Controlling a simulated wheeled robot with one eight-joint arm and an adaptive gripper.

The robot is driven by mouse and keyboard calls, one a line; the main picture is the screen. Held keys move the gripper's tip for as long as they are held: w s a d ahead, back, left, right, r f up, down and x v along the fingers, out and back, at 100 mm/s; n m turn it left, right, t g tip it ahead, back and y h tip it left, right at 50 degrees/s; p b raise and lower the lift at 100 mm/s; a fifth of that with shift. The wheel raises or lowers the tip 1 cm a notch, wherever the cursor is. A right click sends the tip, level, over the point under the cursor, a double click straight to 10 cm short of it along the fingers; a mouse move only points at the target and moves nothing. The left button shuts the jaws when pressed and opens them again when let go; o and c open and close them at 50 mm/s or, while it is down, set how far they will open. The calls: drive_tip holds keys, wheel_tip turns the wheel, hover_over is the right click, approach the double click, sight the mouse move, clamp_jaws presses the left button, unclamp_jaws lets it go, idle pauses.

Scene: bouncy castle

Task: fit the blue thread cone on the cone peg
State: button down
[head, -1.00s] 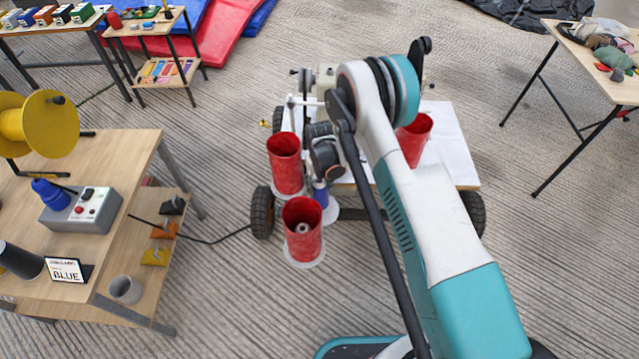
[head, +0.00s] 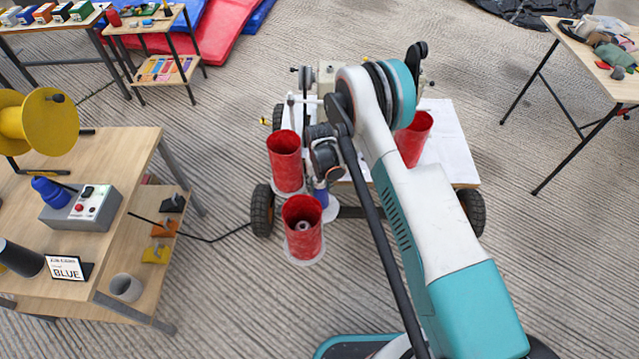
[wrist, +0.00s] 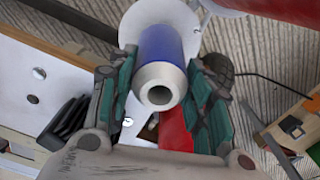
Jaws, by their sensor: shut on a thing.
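The blue thread cone (wrist: 160,52) is between my gripper's teal-padded fingers in the wrist view, its narrow open end facing the camera. My gripper (wrist: 163,60) is shut on it. A white disc (wrist: 134,20) shows beyond the cone's wide end; I cannot tell if they touch. In the head view, a little of the blue cone (head: 321,196) shows below my wrist, above the white disc (head: 331,211), between two red cylinders. The cone peg is not visible; the cone and my arm may hide it.
Red cylinders stand close by, at the left (head: 285,163), at the front (head: 302,230) and at the right (head: 414,139) of the wheeled cart. A wooden table (head: 120,150) at the left bears a grey control box (head: 88,214) and a BLUE sign (head: 66,268).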

drive_tip(key=shift+f, duration=1)
idle(0.3)
drive_tip(key=c, duration=0.7)
unclamp_jaws()
drive_tip(key=shift+c, duration=0.2)
wheel_tip(320, 180, up, 12)
